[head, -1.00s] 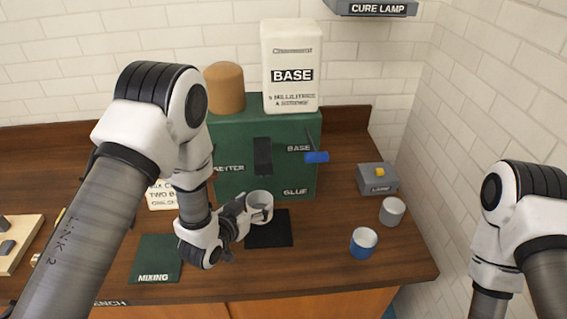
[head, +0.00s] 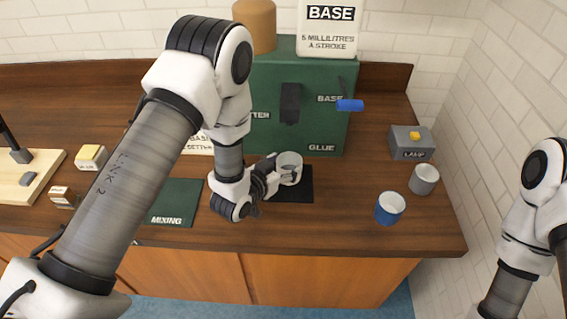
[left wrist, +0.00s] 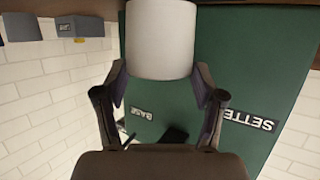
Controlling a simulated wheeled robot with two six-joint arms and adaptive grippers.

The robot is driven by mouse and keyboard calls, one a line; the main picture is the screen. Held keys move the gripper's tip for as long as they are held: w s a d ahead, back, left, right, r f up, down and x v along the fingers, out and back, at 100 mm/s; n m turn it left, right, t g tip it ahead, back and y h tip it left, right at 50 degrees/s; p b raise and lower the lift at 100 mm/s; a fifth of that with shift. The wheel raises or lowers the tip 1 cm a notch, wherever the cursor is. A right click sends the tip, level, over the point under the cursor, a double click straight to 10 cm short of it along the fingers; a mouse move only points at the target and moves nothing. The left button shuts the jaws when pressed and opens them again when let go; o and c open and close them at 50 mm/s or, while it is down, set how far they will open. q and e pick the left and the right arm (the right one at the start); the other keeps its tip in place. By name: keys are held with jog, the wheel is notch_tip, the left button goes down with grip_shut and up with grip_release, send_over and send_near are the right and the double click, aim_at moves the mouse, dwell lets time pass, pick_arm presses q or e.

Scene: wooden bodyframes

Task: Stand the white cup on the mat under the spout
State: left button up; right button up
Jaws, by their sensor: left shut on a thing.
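The white cup (head: 289,161) is upright between the fingers of my left gripper (head: 284,172), which is shut on it. In the left wrist view the cup (left wrist: 162,40) sits between the two fingers (left wrist: 161,75). The cup is at the left part of the black mat (head: 300,192), below the dark spout (head: 290,103) on the front of the green dispenser (head: 320,65). I cannot tell whether the cup's base touches the mat; the gripper hides part of it. My right arm is at the right edge, its gripper out of view.
A blue cup (head: 389,208) and a grey cup (head: 425,179) stand to the right, near the grey lamp box (head: 411,145). A blue-handled lever (head: 349,105) sticks out of the dispenser. A green mixing mat (head: 178,207) lies left of the gripper. The counter's front edge is close.

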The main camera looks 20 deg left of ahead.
pick_arm(q)
jog(key=shift+s+f, duration=0.1)
jog(key=shift+f, duration=0.1)
jog(key=shift+w+f, duration=0.2)
jog(key=shift+w, duration=0.1)
jog(key=shift+s+r, duration=0.15)
jog(key=shift+s, duration=0.25)
pick_arm(e)
jog(key=shift+f, duration=0.3)
pick_arm(q)
jog(key=shift+w+f+b, duration=0.1)
jog(key=shift+f+b, duration=0.25)
jog(key=shift+b, duration=0.05)
pick_arm(e)
jog(key=shift+f, duration=0.3)
pick_arm(q)
jog(key=o, duration=1.3)
jog(key=shift+o, duration=0.2)
jog(key=shift+a, duration=0.1)
